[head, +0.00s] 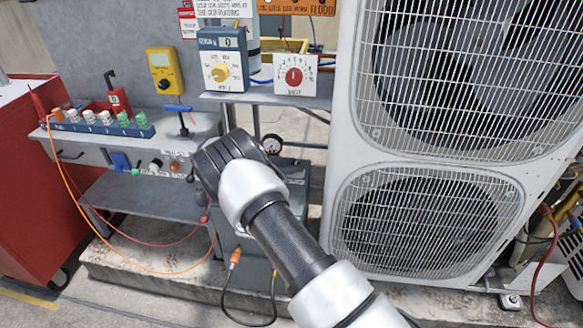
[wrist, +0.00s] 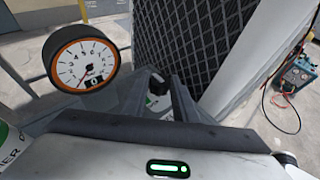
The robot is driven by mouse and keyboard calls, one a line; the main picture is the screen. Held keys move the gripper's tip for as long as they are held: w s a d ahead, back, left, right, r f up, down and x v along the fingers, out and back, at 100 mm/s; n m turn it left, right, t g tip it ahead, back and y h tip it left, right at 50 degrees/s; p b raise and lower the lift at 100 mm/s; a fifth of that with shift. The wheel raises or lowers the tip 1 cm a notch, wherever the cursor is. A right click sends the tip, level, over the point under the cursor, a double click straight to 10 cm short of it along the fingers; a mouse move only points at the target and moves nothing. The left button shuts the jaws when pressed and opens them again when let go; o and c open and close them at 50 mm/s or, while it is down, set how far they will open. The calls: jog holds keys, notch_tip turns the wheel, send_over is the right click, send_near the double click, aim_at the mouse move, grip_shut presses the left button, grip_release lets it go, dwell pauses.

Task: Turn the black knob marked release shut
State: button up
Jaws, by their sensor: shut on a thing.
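My gripper (wrist: 158,92) points away from the body camera. In the wrist view its two dark fingers close in on a small black knob (wrist: 156,84), and they appear shut on it. In the head view my dark gripper (head: 228,160) hides the knob and the fingertips, in front of the grey unit (head: 240,260) beside the condenser. The word on the knob cannot be read. A round gauge with an orange rim (wrist: 85,66) is to the left of the fingers; a gauge also shows in the head view (head: 272,144).
A large white condenser (head: 345,130) with two grilled fans stands close on the right. A bench (head: 60,152) at left holds a blue rack (head: 100,127) of bottles and a yellow meter (head: 165,70). Orange and red hoses hang in front of it. A red cabinet (head: 30,200) stands far left.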

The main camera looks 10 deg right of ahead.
jog(key=o, duration=1)
jog(key=shift+o, duration=0.2)
jog(key=p+v, duration=0.3)
jog(key=v, duration=1.4)
jog(key=shift+s, duration=0.2)
jog(key=shift+a+r, duration=0.1)
jog(key=shift+a, duration=0.05)
